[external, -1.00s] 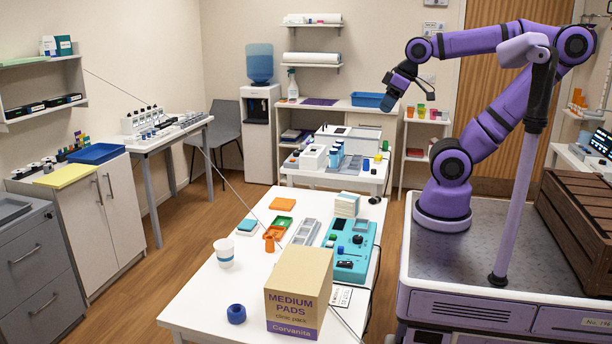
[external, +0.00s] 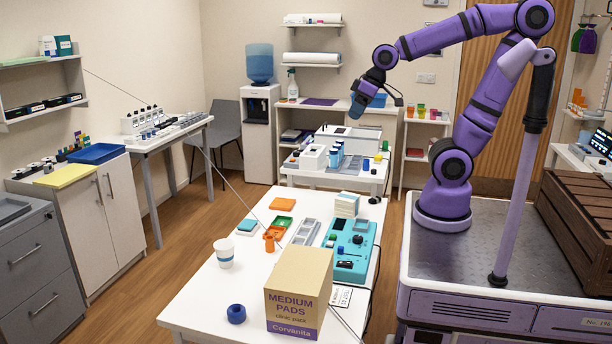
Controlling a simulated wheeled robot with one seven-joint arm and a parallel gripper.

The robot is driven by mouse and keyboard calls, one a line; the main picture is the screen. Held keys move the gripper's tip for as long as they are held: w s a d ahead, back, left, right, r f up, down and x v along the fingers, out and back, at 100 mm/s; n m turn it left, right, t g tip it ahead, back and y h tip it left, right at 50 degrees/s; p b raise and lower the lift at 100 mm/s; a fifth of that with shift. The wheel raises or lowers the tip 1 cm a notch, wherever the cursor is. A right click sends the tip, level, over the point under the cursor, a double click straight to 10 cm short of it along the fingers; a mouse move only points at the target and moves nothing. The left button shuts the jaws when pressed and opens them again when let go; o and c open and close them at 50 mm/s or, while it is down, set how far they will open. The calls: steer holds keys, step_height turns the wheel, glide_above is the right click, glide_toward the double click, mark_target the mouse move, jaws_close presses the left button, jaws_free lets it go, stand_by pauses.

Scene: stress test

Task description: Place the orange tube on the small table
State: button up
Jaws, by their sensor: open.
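A small orange tube-like piece (external: 269,242) stands on the long white front table (external: 205,300), beside a green-and-orange tray. I cannot tell for certain that it is the orange tube. A smaller white table (external: 345,180) stands behind the front table, with bottles, a white box and small coloured items on it. My gripper (external: 357,106) hangs in the air, in the picture above the white box on that table. It is open and small in view, with nothing visible in it.
A wooden crate (external: 580,220) sits at right by my arm.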

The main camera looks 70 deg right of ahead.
steer(key=w+a+f, duration=0.3)
steer(key=w+f, duration=0.3)
steer(key=w, duration=0.3)
glide_above(268, 243)
steer(key=s, duration=0.3)
step_height(268, 243, down, 31)
steer(key=shift+g+h, duration=0.3)
steer(key=shift+g, duration=0.1)
steer(key=x, duration=0.4)
steer(key=shift+d+f, duration=0.35)
steer(key=shift+d+x, duration=0.2)
steer(key=shift+x, duration=1.1)
steer(key=shift+d+x, duration=0.2)
steer(key=shift+x, duration=1.15)
steer(key=shift+w, duration=0.1)
steer(key=shift+r, duration=0.1)
steer(key=c, duration=1.1)
steer(key=shift+o, duration=0.2)
